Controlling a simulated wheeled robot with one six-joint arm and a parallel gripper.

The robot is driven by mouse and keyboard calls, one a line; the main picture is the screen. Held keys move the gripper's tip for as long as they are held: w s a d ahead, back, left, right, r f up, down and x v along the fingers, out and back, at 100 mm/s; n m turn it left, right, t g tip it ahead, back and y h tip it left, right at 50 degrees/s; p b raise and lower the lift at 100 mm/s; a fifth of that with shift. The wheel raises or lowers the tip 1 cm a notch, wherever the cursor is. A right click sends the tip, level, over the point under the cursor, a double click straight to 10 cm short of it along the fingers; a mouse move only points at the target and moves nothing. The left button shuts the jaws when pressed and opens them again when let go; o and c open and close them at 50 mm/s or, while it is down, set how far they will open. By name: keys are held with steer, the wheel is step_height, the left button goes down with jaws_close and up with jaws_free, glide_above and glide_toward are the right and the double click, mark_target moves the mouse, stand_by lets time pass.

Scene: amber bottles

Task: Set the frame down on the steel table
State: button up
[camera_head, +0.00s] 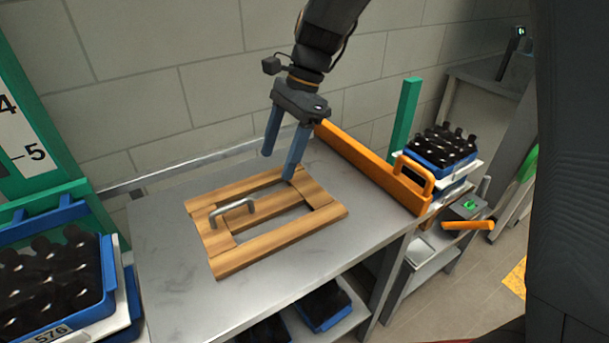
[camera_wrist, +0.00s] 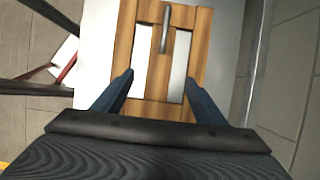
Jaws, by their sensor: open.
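The wooden frame (camera_head: 231,257) lies flat on the steel table (camera_head: 172,295), with a grey metal handle (camera_head: 232,208) on its middle bar. My gripper (camera_head: 279,166) is open and empty, with its blue fingers above the far side of the frame. In the wrist view the frame (camera_wrist: 190,60) lies beyond my fingertips (camera_wrist: 158,84), and its handle (camera_wrist: 165,28) is near the top of the picture. The fingers look spread to either side of the frame's near part. I cannot tell whether a fingertip touches the wood.
A blue crate of dark bottles (camera_head: 105,262) stands left of the table. Another blue crate (camera_head: 438,155) stands at the right, behind an orange rail (camera_head: 365,163) along the table's edge. More crates sit on the shelf below. The tabletop around the frame is clear.

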steer(key=s+d+f+n+t+h, duration=0.1)
steer(key=s+d+n, duration=0.3)
steer(key=d, duration=0.4)
steer(key=s+d+f+n+t+h, duration=0.1)
steer(key=s+d+f+n, duration=0.2)
steer(key=d, duration=0.5)
steer(key=s+d+f+n+t+h, duration=0.1)
steer(key=s+d+f+n, duration=0.2)
steer(key=d, duration=0.5)
steer(key=shift+s+n+h, duration=0.4)
steer(key=shift+s+n, duration=0.4)
steer(key=shift+s, duration=0.15)
steer(key=shift+r, duration=0.1)
